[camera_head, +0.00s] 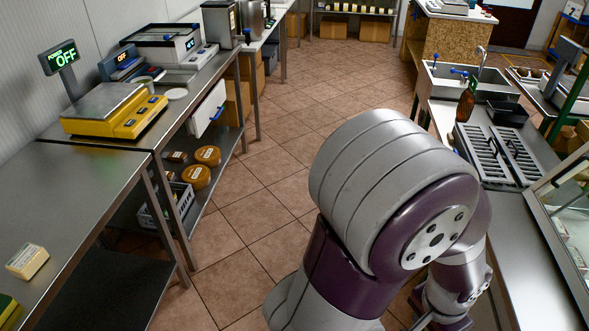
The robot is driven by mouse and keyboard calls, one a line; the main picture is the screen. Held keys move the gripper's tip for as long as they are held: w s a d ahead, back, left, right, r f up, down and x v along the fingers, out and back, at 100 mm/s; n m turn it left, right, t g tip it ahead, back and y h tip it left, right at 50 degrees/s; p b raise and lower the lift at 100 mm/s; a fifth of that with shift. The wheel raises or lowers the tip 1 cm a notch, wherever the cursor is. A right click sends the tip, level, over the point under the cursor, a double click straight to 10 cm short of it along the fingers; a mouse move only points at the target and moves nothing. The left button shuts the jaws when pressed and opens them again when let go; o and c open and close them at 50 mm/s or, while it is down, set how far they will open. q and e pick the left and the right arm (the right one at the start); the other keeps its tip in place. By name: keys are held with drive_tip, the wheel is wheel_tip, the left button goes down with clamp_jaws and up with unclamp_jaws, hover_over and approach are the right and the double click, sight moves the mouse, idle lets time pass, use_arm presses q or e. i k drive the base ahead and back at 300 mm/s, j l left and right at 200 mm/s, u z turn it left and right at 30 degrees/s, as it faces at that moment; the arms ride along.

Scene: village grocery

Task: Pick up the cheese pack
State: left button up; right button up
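A small pale yellow block-shaped pack with a whitish label, which looks like the cheese pack (27,261), lies on the bare steel table (75,205) at the left. Part of another yellow and green pack (7,306) shows at the lower left edge of the picture. One of my arms, grey and purple, fills the lower middle and right of the view, well away from the pack. Neither gripper's fingers can be made out. No gripper is near the pack.
A yellow scale (115,112) stands on the adjoining bench behind the table. Cheese wheels (196,177) and a grey crate (167,205) sit on its lower shelf. A counter with a sink (470,80) is at the right. Tiled floor (240,215) between is clear.

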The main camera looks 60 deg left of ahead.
sight(26, 263)
drive_tip(key=u, duration=4.05)
drive_tip(key=i+l, duration=0.1)
drive_tip(key=i, duration=0.1)
